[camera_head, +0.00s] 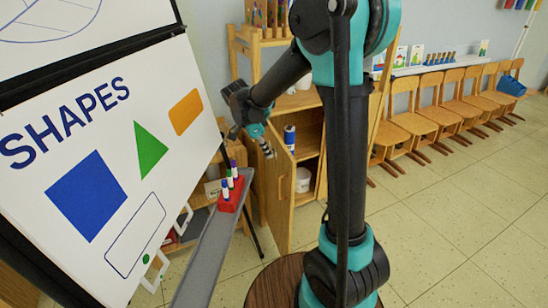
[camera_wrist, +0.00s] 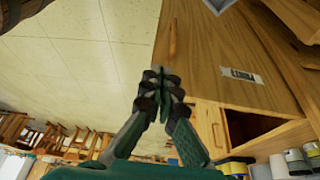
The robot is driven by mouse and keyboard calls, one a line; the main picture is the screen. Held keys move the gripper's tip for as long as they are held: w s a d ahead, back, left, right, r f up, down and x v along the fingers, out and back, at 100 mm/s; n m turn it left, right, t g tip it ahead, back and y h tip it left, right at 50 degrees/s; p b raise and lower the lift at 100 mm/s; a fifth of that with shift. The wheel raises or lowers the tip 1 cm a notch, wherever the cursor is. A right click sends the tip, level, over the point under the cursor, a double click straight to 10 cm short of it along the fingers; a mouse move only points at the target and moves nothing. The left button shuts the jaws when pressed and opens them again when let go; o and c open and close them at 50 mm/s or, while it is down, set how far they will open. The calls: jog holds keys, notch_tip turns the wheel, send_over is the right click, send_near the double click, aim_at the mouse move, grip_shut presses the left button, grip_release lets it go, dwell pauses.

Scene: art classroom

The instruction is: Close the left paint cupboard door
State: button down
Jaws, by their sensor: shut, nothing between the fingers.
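The wooden paint cupboard (camera_head: 310,100) stands behind the easel board, with shelves showing. Its left door (camera_head: 277,195) stands open, swung out toward me. In the wrist view, a broad wooden door panel (camera_wrist: 210,55) carries a vertical bar handle (camera_wrist: 173,40) near its edge and an upside-down label (camera_wrist: 241,75). My gripper (camera_head: 270,152) is at the upper part of the left door; it is shut and empty. In the wrist view my gripper's fingertips (camera_wrist: 163,74) are together in front of the panel, near the handle's end. I cannot tell whether they touch the door.
An easel board with shapes (camera_head: 110,150) fills the left, above a grey ledge (camera_head: 208,250) with a red marker holder (camera_head: 230,194). A blue-and-white can (camera_head: 289,138) and a white tub (camera_head: 303,180) stand inside the cupboard. Several chairs (camera_head: 410,118) line the wall; the right floor is clear.

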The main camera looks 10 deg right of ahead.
send_near(291, 175)
notch_tip(291, 175, down, 4)
jog(key=a, duration=0.3)
jog(key=shift+w+d, duration=0.2)
jog(key=shift+d, duration=0.85)
jog(key=shift+w+d, duration=0.2)
jog(key=shift+d, duration=0.85)
jog(key=shift+d, duration=0.15)
